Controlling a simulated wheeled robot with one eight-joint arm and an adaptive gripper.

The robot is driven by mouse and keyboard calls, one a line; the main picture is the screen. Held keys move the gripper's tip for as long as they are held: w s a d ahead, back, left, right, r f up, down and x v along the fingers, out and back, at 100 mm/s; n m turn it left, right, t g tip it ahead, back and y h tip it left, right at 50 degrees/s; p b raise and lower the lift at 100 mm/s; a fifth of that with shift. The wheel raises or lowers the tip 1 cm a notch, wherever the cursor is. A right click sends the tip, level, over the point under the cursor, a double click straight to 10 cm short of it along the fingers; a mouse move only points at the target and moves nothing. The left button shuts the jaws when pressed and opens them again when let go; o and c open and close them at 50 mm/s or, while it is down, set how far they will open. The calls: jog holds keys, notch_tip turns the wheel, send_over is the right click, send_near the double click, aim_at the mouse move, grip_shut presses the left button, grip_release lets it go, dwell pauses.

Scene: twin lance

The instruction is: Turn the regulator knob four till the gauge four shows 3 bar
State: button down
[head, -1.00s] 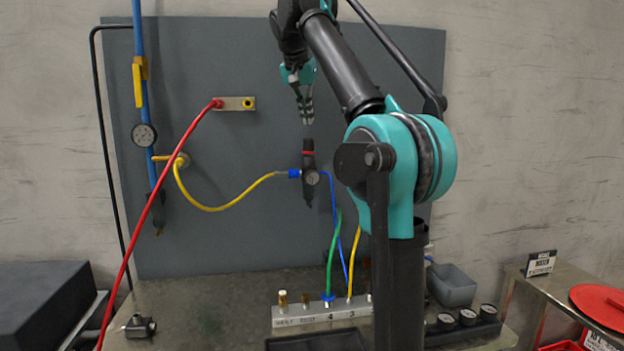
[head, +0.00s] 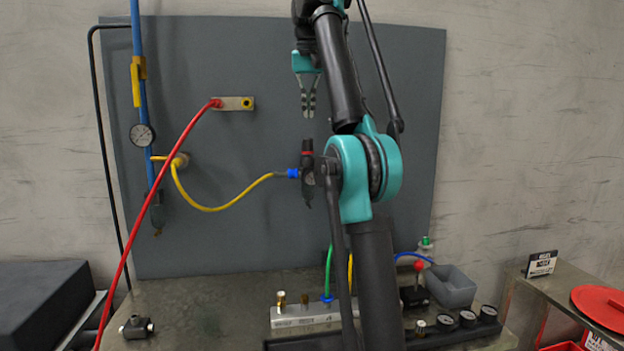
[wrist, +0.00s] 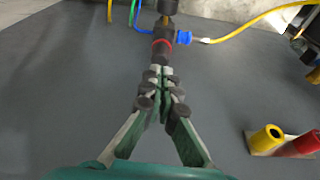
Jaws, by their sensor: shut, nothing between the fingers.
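A black regulator with a red ring below its top knob (head: 307,146) hangs on the grey board; I cannot read a number on it. The knob also shows in the wrist view (wrist: 160,53), just beyond my fingertips. My gripper (head: 308,114) points down above the knob, apart from it in the head view. Its fingers are together and empty, and their tips (wrist: 160,74) line up roughly with the knob in the wrist view. The gauge on the regulator body is mostly hidden behind my arm in the head view, and its reading cannot be seen.
A yellow hose (head: 235,202) joins the regulator's left side by a blue fitting (head: 293,173). Left are another gauge (head: 142,135) and a red hose (head: 167,175). A manifold (head: 293,316) stands on the bench, partly behind my arm. The board around my gripper is clear.

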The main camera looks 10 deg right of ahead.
jog(key=shift+f+n+y, duration=0.1)
jog(key=shift+n+y, duration=0.2)
jog(key=shift+n, duration=0.2)
jog(key=shift+f, duration=0.1)
notch_tip(320, 180, down, 7)
dwell(0.5)
jog(key=shift+w, duration=0.2)
dwell(0.6)
jog(key=shift+d, duration=0.2)
jog(key=shift+s, duration=0.2)
notch_tip(320, 180, up, 6)
jog(key=shift+s, duration=0.2)
dwell(0.7)
